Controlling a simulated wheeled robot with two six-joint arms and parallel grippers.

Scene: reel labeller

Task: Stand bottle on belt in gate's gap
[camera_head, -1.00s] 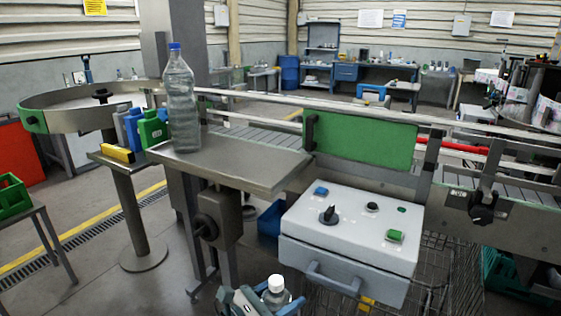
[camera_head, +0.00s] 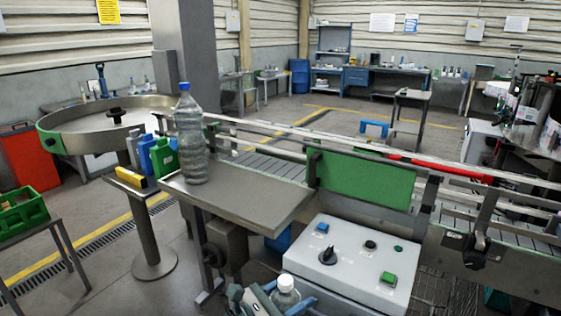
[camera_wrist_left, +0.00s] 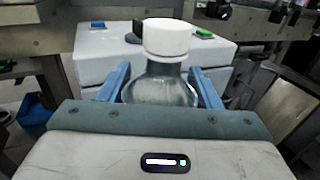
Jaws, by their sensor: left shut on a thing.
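My left gripper (camera_head: 278,299) is shut on a clear bottle with a white cap (camera_head: 286,283), low at the bottom of the head view. In the left wrist view the same bottle (camera_wrist_left: 163,80) stands between the two blue fingers (camera_wrist_left: 160,88), its cap above them; its lower part is hidden. The belt (camera_head: 270,167) of grey slats runs behind the metal plate, and a green panel (camera_head: 365,183) stands at its near side. The gate's gap cannot be made out clearly. The bottle is in front of the white control box (camera_head: 352,262), apart from the belt. My right gripper is not in view.
A large clear bottle with a blue cap (camera_head: 190,135) stands on the metal plate (camera_head: 240,196). Blue and green blocks (camera_head: 163,157) sit beside it. A round turntable (camera_head: 75,120) is at left. Rails (camera_head: 350,138) run along the belt. A dark clamp knob (camera_head: 474,254) juts out at right.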

